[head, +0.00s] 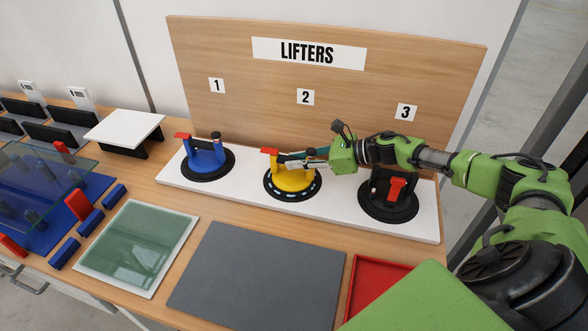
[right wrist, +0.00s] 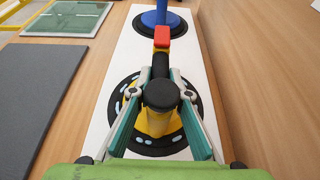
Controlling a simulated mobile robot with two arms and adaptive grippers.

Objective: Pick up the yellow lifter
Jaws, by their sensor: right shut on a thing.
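The yellow lifter (head: 293,181) stands on a white board, in the middle spot below the number 2. It has a black round base, a yellow body, a dark handle and a red lever. My right gripper (head: 303,160) reaches in from the right and is shut on its handle. In the right wrist view the yellow lifter (right wrist: 157,123) sits between the fingers of my right gripper (right wrist: 160,82), with its black knob and red lever showing. The lifter's base appears to rest on the board. My left gripper is not in view.
A blue lifter (head: 206,157) stands left on the white board (head: 240,193), and a black and red lifter (head: 389,194) stands right, below my arm. A "LIFTERS" panel (head: 240,95) rises behind. A glass pane (head: 137,245), grey mat (head: 258,279) and red tray (head: 372,278) lie in front.

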